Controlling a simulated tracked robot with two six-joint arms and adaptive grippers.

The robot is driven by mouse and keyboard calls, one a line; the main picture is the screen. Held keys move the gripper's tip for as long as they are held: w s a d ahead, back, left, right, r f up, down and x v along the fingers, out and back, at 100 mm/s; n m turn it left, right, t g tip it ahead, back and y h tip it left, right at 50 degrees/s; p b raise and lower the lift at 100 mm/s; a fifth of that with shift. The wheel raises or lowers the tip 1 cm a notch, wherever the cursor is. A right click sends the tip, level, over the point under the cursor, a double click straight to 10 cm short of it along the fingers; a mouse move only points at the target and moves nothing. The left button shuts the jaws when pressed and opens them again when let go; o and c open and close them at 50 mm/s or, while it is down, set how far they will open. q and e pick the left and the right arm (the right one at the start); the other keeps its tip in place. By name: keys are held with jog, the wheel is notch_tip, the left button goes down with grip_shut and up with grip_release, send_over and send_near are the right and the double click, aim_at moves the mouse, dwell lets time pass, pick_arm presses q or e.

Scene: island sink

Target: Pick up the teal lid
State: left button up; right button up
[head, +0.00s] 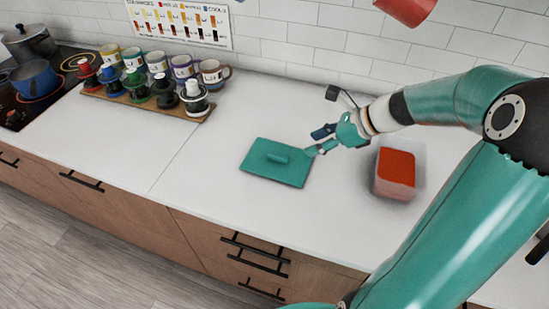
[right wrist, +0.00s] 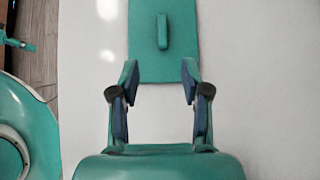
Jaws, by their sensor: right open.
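The teal lid (head: 262,170) is a flat rectangle with a raised bar handle (head: 277,157), lying on the white counter. In the right wrist view the lid (right wrist: 180,45) is at the top, with its handle (right wrist: 162,31) upright in the picture. My right gripper (head: 316,142) is open and empty, close to the lid's right side in the head view. In the right wrist view its two fingers (right wrist: 159,85) are spread apart, with their tips near the lid's near edge and the handle beyond them, roughly centred. My left gripper is not seen.
A clear container with red contents (head: 396,168) stands right of the right gripper. A stove with pots (head: 36,80) is at far left. The counter left of the lid is clear.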

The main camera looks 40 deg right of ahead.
send_near(280, 156)
jog(key=x, duration=0.4)
jog(key=shift+s+a+f, duration=0.1)
jog(key=shift+f, duration=0.1)
jog(key=shift+w+x, duration=0.25)
jog(key=shift+x, duration=2.25)
jog(key=shift+r, duration=0.2)
grip_shut()
